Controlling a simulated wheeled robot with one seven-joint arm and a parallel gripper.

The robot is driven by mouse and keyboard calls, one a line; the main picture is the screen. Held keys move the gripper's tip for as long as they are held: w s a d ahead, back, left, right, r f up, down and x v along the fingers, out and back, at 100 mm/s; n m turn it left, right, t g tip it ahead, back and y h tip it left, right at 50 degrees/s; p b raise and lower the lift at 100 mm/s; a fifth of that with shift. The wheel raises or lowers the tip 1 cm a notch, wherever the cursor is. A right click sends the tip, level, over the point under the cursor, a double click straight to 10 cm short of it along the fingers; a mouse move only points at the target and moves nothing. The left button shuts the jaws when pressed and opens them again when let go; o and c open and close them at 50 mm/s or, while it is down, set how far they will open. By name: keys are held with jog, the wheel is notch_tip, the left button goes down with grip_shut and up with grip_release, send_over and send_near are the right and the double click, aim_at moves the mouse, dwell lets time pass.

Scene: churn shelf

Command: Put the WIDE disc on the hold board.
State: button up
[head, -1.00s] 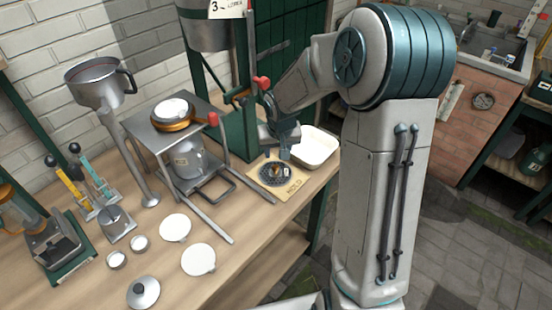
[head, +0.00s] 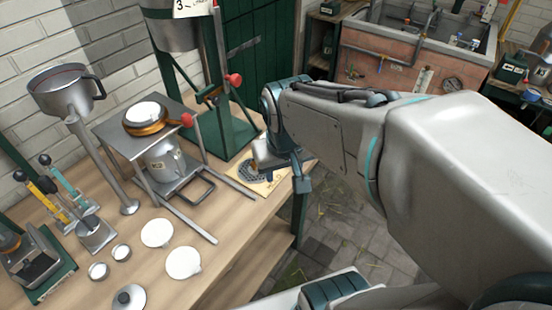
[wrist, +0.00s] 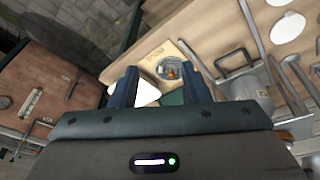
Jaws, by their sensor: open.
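A dark perforated disc with a brass-coloured centre knob (wrist: 170,68) lies flat on the tan hold board (wrist: 188,84). In the head view the disc (head: 249,171) and board (head: 271,187) are partly covered by my gripper (head: 281,170). It is the only such disc I can make out; I cannot confirm its width marking. My gripper, in the wrist view (wrist: 162,90), has its fingers spread with nothing held between them. The disc shows beyond the fingertips, apart from them.
A metal stand (head: 150,125) with a brass-rimmed pan is left of the board. White round plates (head: 183,262), small cups and a knobbed lid (head: 128,298) lie on the bench front.

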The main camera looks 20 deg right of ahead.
jog(key=shift+y, duration=0.3)
jog(key=s, duration=0.4)
jog(key=shift+s+a+r, duration=0.1)
jog(key=shift+s+a, duration=0.2)
jog(key=shift+c, duration=0.6)
